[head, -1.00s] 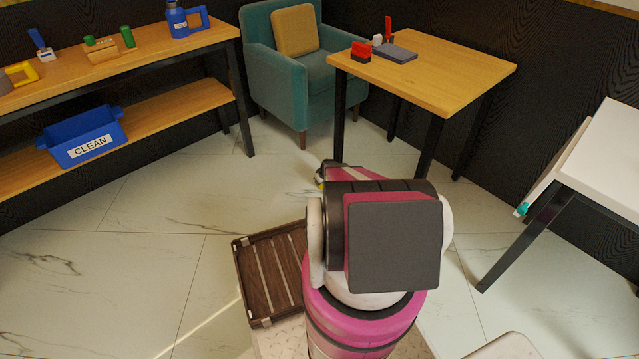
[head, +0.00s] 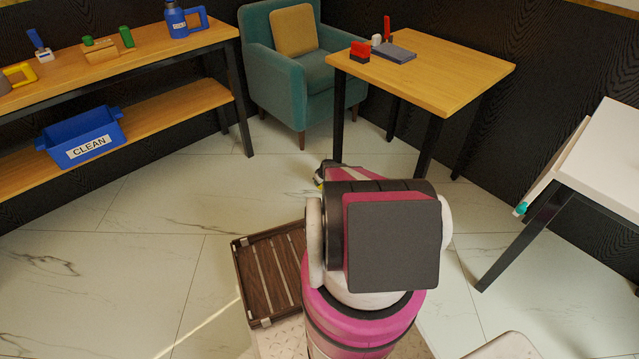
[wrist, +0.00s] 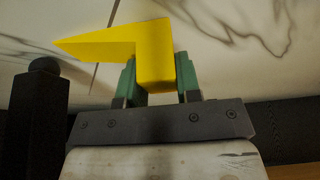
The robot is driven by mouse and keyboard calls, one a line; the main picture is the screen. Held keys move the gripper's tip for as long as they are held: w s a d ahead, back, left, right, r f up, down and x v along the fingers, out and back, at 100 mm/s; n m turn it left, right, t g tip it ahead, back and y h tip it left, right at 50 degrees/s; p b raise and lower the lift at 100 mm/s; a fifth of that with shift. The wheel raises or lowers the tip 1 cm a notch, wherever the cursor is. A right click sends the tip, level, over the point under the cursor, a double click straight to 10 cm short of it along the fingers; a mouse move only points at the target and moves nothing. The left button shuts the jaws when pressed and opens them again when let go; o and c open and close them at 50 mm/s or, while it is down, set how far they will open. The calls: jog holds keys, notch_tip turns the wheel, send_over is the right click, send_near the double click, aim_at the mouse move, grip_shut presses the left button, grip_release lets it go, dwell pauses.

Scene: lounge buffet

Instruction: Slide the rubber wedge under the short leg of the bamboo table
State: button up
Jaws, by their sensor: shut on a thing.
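The bamboo table (head: 450,75) stands at the back right on dark legs. Its front-left leg (head: 338,120) is close to my gripper, which is mostly hidden behind my arm in the head view. In the wrist view my gripper (wrist: 157,85) is shut on the yellow rubber wedge (wrist: 150,45), whose thin end points left. A dark leg with a round foot (wrist: 43,66) shows at the left of the wrist view, apart from the wedge tip in the picture. I cannot tell the gap under the foot.
A red item (head: 360,52) and a grey block (head: 394,53) lie on the tabletop. A teal armchair (head: 265,60) stands behind left. A slatted brown crate (head: 268,275) is beside my base. A white table (head: 610,160) is at right. The marble floor at left is clear.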

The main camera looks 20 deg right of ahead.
jog(key=shift+w+d, duration=0.35)
jog(key=shift+d, duration=0.5)
jog(key=shift+w+d, duration=0.3)
jog(key=shift+d, duration=0.55)
jog(key=o, duration=1)
jog(key=shift+s+a+r, duration=0.3)
jog(key=shift+a+r, duration=0.5)
jog(key=shift+r, duration=0.2)
jog(key=shift+s+a+r, duration=0.3)
jog(key=shift+a+r, duration=0.5)
jog(key=shift+r, duration=0.2)
jog(key=shift+s+a+r, duration=0.3)
jog(key=shift+a+r, duration=0.5)
jog(key=shift+r, duration=0.2)
